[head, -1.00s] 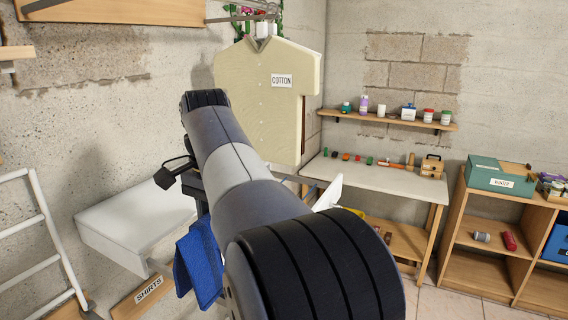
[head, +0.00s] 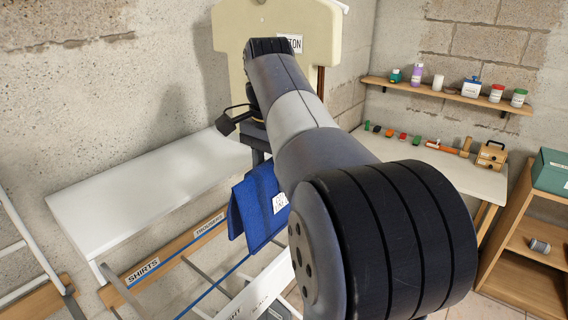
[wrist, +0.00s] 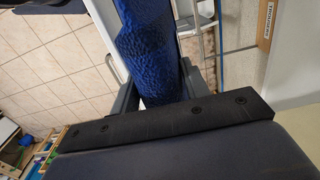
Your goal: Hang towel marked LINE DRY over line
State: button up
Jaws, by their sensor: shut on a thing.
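The blue towel (head: 250,212) hangs down from my gripper in the head view, folded over, with a white label whose print is too small to read surely. In the wrist view the towel (wrist: 145,50) runs between the two dark fingers of my gripper (wrist: 158,92), which is shut on it. A thin blue line (head: 215,285) stretches over a pale metal rack, below and left of the towel. The towel hangs above the rack; I cannot tell whether it touches the line.
A white board (head: 140,190) stands along the left wall. A wooden rail (head: 165,262) below it carries SHIRTS and TROUSERS labels. A cream shirt (head: 230,40) hangs at the back. A worktable (head: 430,165) and a wooden shelf unit (head: 520,265) stand to the right.

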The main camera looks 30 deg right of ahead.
aim_at(272, 235)
jog(key=shift+a, duration=0.15)
jog(key=shift+s+f+b, duration=0.1)
jog(key=shift+f+b, duration=0.25)
jog(key=shift+f, duration=0.2)
notch_tip(272, 235, down, 14)
jog(key=b, duration=0.8)
jog(key=shift+f, duration=0.15)
jog(key=shift+f+b, duration=0.4)
jog(key=shift+p, duration=0.55)
jog(key=shift+f, duration=0.1)
dwell(0.6)
